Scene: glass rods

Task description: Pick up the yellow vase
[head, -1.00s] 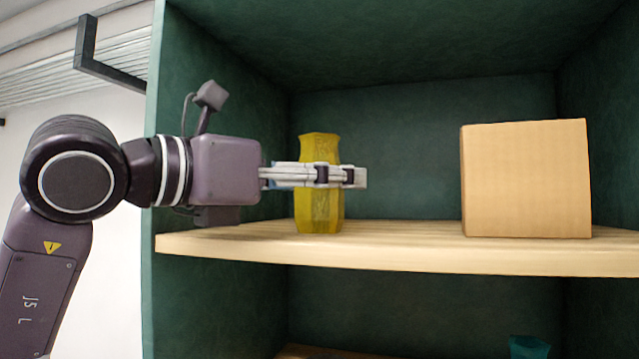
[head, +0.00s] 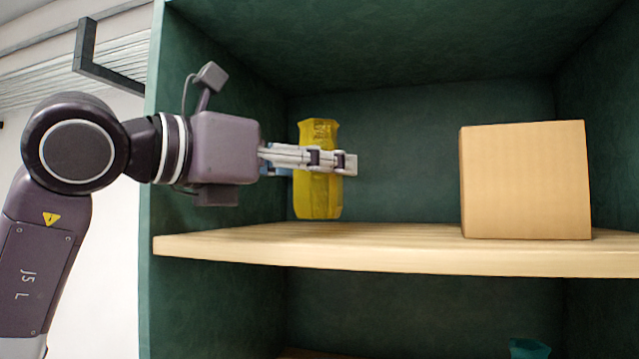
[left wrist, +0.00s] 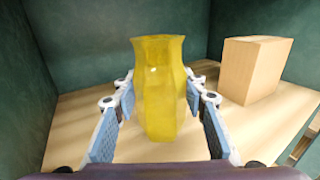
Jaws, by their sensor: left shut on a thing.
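The yellow vase (head: 318,196) is upright and faceted, with a flared rim. In the head view it hangs a little above the wooden shelf board. My left gripper (head: 335,160) reaches in from the left and is shut on the vase around its middle. In the left wrist view the vase (left wrist: 160,95) stands between the two fingers of the left gripper (left wrist: 160,112), with its rim uppermost. The near finger hides part of the vase in the head view. My right gripper is not in view.
A light wooden box (head: 525,180) stands on the shelf board (head: 400,255) to the right, well apart from the vase. Green cabinet walls (head: 420,150) enclose the left, back, right and top. The board between vase and box is clear. A teal object (head: 529,348) shows below.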

